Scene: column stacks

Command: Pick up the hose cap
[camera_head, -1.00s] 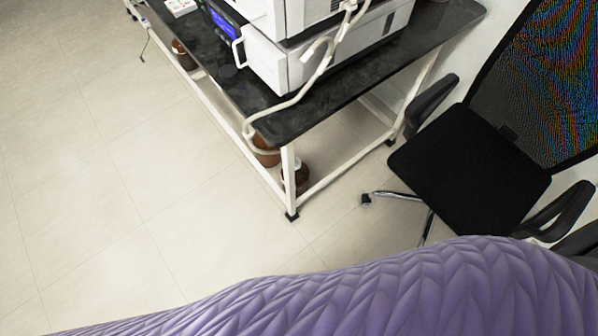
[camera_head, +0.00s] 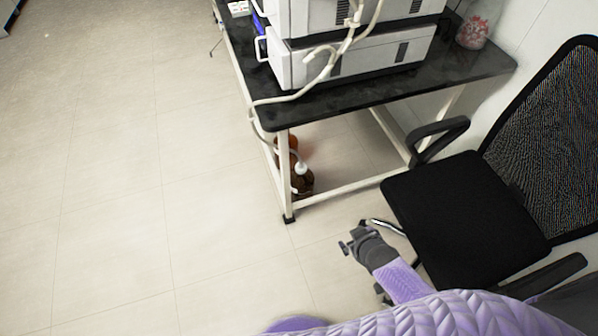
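A small white cap (camera_head: 302,168) is under the near end of the bench, at the top of a brown bottle (camera_head: 302,184). I take it to be the hose cap; whether it is seated on the bottle is too small to tell. A pale hose (camera_head: 283,99) comes from the white instrument and hangs over the bench edge towards the bottles. My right gripper (camera_head: 348,243) is low, in front of the chair, below and right of the cap and well apart from it. I see nothing held, but its finger gap is unclear. My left gripper is out of view.
The black bench top (camera_head: 390,92) carries a stacked white instrument (camera_head: 360,62). Its white front leg (camera_head: 284,180) stands close left of the bottles. A black office chair (camera_head: 460,205) stands at the right. The floor (camera_head: 130,200) at left is clear.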

